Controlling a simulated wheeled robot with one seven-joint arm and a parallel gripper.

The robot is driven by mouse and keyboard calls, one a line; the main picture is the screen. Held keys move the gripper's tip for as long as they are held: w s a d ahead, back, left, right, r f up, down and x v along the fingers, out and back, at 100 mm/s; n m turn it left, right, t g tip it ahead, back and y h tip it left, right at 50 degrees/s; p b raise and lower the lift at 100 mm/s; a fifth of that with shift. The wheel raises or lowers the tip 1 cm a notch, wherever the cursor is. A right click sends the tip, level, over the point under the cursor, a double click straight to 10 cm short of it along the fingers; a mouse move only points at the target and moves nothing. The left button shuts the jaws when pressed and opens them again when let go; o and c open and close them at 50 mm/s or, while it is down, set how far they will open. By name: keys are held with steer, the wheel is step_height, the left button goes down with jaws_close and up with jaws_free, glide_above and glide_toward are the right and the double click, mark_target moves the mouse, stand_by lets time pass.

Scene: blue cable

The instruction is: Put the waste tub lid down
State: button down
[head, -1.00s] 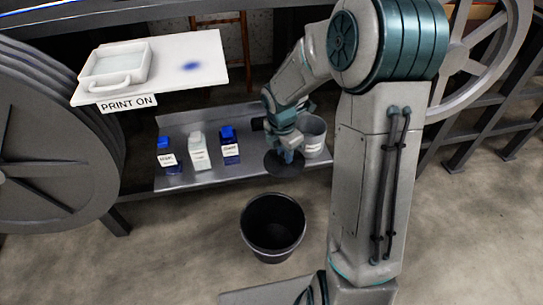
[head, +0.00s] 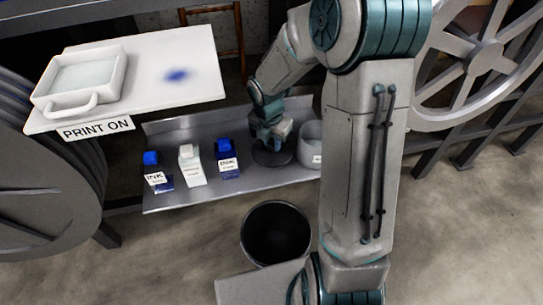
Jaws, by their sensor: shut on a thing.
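The waste tub lid (head: 274,158) is a dark round disc at the right part of the metal shelf. My gripper (head: 272,143) is above it and shut on it. The lid looks level and at or just above the shelf surface; I cannot tell if it touches. The waste tub (head: 276,236) looks like a black open bucket on the floor in front of the shelf, with nothing over its mouth. My fingertips are small and partly hidden by the wrist.
On the metal shelf (head: 200,200) stand two blue-capped ink bottles (head: 157,172) (head: 227,160), a white bottle (head: 191,166) and a grey pot (head: 311,147) right of the lid. A white board (head: 150,100) with a tray (head: 82,80) and a blue stain overhangs the shelf's back left.

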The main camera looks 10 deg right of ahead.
mark_target(273, 156)
steer(key=f, duration=0.3)
steer(key=shift+d+f+b, duration=0.1)
steer(key=shift+d+b, duration=0.2)
steer(key=shift+f+b, duration=0.55)
steer(key=shift+f, duration=1.1)
steer(key=shift+f, duration=0.1)
steer(key=c, duration=1.2)
jaws_free()
